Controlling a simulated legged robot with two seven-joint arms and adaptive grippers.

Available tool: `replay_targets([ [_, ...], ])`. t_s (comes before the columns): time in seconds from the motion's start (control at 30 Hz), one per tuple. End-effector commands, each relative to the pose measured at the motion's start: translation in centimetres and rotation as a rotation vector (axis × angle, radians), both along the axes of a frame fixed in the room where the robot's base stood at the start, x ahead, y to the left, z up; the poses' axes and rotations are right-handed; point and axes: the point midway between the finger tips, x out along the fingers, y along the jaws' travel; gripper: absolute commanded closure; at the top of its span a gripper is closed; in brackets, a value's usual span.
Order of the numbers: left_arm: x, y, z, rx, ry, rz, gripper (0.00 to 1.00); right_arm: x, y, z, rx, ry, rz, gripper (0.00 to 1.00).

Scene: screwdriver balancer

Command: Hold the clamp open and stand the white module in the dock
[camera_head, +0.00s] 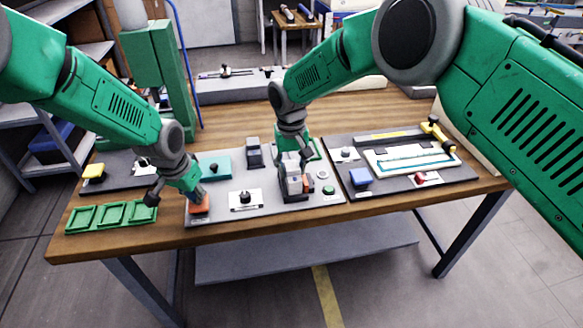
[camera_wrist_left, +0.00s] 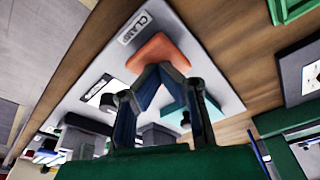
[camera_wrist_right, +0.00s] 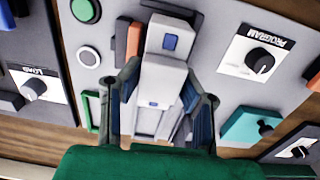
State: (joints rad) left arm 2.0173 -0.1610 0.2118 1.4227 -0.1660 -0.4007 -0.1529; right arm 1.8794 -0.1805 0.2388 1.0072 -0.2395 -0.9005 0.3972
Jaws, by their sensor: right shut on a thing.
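The white module (camera_wrist_right: 165,75), with blue squares on it, is between the fingers of my right gripper (camera_wrist_right: 160,108), which is shut on it. In the head view the module (camera_head: 294,184) is upright at the dark dock (camera_head: 284,196), with my right gripper (camera_head: 292,160) above it. I cannot tell whether it is fully seated. An orange part (camera_wrist_right: 134,38) shows beside the module. My left gripper (camera_wrist_left: 160,70) has its fingertips together at the orange clamp pad (camera_wrist_left: 158,52), by the CLAMP label. The pad also shows in the head view (camera_head: 199,209), under my left gripper (camera_head: 192,194).
A green tray (camera_head: 112,214) lies at the table's front left. A black program knob (camera_head: 244,197) and a teal block (camera_head: 215,167) lie between my arms.

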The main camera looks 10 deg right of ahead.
Motion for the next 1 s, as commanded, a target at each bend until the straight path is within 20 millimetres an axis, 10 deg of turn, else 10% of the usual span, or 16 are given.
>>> replay_targets([
  [0.9,-0.1,0.0,-0.1,0.0,0.002,0.0,1.0,0.0,0.0,-1.5,0.0,0.0,0.0,1.0],
  [0.93,-0.1,0.0,-0.1,0.0,0.002,0.0,1.0,0.0,0.0,-1.5,0.0,0.0,0.0,0.62],
  [1.0,-0.1,0.0,-0.1,0.0,0.002,0.0,1.0,0.0,0.0,-1.5,0.0,0.0,0.0,0.45],
])
